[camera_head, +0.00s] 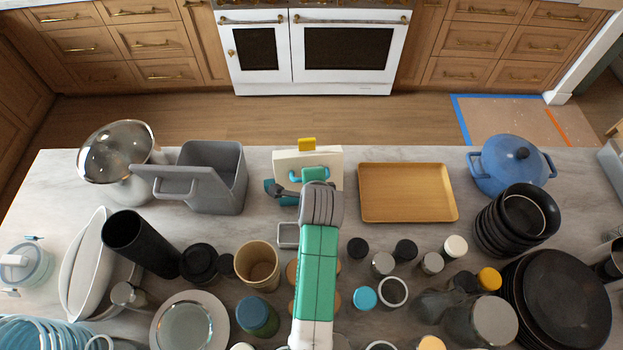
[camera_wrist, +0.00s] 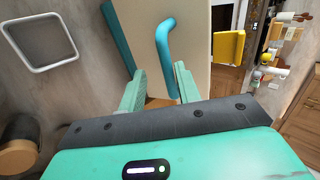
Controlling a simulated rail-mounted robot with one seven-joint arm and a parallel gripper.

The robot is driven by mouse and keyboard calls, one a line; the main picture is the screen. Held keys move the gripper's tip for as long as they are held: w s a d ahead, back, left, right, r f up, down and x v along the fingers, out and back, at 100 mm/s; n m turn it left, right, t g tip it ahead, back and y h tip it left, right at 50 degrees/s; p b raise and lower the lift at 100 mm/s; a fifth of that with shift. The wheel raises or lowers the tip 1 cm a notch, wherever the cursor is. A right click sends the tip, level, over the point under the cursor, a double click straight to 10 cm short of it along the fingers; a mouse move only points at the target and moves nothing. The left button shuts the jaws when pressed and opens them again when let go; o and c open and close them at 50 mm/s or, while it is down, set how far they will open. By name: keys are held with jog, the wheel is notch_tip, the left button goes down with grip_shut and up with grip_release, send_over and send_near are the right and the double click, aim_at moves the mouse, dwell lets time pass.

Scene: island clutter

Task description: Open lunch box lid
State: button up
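The lunch box appears to be the cream box (camera_head: 332,158) with a teal handle and a yellow tab (camera_head: 307,144), at the far middle of the counter. In the wrist view its cream face (camera_wrist: 200,55) is close ahead, with the curved teal handle (camera_wrist: 165,42) and yellow tab (camera_wrist: 228,47). No open gap shows at the lid. My gripper (camera_wrist: 158,82) is open at the handle, its fingers apart. The handle's lower end shows between the fingers, nearer the right one; contact is unclear. In the head view my gripper (camera_head: 314,176) covers part of the box.
A grey bin (camera_head: 225,165) stands left of the box, and a wooden tray (camera_head: 408,192) lies to its right. A small grey-rimmed square container (camera_head: 288,235) is close by my arm; it also shows in the wrist view (camera_wrist: 75,62). Jars and cups crowd the near counter.

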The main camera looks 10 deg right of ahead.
jog(key=v, duration=0.8)
